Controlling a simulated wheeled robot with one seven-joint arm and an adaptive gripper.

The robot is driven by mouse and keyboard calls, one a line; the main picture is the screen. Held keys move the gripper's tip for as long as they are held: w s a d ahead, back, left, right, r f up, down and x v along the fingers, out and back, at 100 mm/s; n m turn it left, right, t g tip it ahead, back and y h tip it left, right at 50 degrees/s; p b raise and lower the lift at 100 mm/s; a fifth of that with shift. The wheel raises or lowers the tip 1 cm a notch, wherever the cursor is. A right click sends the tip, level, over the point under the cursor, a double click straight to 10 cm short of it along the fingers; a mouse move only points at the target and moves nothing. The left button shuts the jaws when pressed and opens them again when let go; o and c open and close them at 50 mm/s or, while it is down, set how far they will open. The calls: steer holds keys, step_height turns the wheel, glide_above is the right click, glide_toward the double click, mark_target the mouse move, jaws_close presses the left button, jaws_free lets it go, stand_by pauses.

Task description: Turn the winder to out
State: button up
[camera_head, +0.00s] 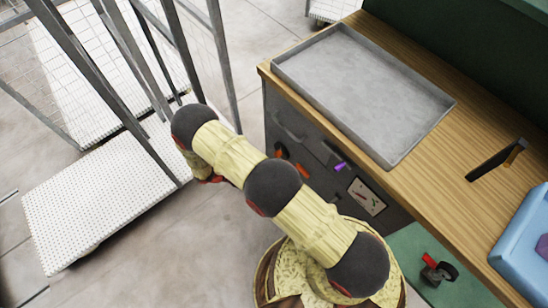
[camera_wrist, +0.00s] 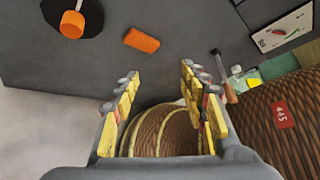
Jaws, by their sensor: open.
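The winder is not marked by name in either view. The likeliest part is a round black disc (camera_wrist: 72,14) with an orange knob (camera_wrist: 72,24) standing out from it, on the dark cabinet front at the top left of the wrist view. In the head view an orange-red part (camera_head: 281,152) shows on the same front, beside my arm. My gripper (camera_wrist: 158,76) is open and empty in the wrist view, with its fingers below and to the right of the disc and apart from it. In the head view my arm hides most of the gripper.
An orange block (camera_wrist: 141,40) and a marked plate (camera_wrist: 283,30) are on the cabinet front. A purple part (camera_head: 340,167) shows there too. A grey tray (camera_head: 365,95) lies on the wooden worktop (camera_head: 425,185). A white perforated platform (camera_head: 100,205) with grey posts stands at left.

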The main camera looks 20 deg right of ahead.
steer(key=w+f+n+t+h, duration=0.3)
steer(key=w+f+n+t, duration=0.3)
steer(key=f+n, duration=0.7)
steer(key=w+d+r+n+t+b, duration=0.2)
steer(key=w+d+r+n, duration=0.2)
steer(key=w+d+n, duration=0.2)
steer(key=shift+w+n+t+h, duration=0.3)
steer(key=shift+w+n+t, duration=0.1)
steer(key=shift+n, duration=0.8)
steer(key=shift+d, duration=0.1)
steer(key=c, duration=1.1)
jaws_close()
